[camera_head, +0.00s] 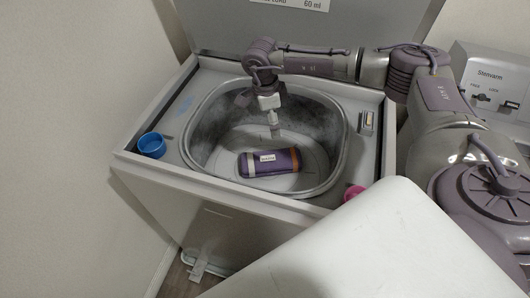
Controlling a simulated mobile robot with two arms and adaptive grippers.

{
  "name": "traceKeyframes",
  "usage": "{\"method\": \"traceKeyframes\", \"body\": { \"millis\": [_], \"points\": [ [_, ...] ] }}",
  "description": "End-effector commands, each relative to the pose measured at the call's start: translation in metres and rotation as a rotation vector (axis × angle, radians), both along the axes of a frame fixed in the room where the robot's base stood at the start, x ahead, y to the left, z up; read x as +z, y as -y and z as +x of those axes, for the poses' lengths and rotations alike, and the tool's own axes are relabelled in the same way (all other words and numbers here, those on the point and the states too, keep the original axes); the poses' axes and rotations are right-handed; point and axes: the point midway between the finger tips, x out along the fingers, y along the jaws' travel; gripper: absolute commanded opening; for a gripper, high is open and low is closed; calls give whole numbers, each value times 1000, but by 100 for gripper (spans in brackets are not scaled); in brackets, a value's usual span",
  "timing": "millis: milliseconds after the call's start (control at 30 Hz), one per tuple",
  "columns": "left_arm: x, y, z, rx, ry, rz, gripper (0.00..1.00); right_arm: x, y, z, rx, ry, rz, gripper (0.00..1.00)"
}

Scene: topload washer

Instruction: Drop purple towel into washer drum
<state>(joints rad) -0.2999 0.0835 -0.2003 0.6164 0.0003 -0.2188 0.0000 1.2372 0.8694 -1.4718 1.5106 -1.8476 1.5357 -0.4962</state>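The purple towel (270,162) is a rolled bundle with light and brown bands and a small white label. It lies on the floor of the open washer drum (215,132), toward the near side. My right gripper (274,130) reaches in from the right and points down into the drum, above and behind the towel. A gap appears between its fingertips and the towel, though depth is hard to judge. Its fingers are small and seen nearly edge-on, so their opening is unclear. My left gripper is not visible.
The washer lid (300,28) stands raised at the back. A blue cup (151,145) sits on the left rim, and a pink round item (354,192) on the near right. A wall is at the left, and a control panel (492,88) stands at the right.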

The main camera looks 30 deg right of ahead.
Motion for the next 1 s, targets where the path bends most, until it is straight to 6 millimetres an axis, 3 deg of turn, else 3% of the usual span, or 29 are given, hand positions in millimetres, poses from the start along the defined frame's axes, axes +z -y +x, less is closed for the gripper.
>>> {"method": "traceKeyframes", "body": {
  "millis": [167, 400, 600, 1000],
  "points": [
    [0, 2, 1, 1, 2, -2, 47, 23, -3, 3, 1, 5, 2, 100],
    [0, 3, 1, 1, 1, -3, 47, 74, -10, 6, 2, 6, 1, 100],
    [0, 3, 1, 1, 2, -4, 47, 105, -15, 8, 0, 4, 2, 100],
    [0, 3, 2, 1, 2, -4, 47, 118, -16, 8, 0, 1, 1, 100]
  ]
}}
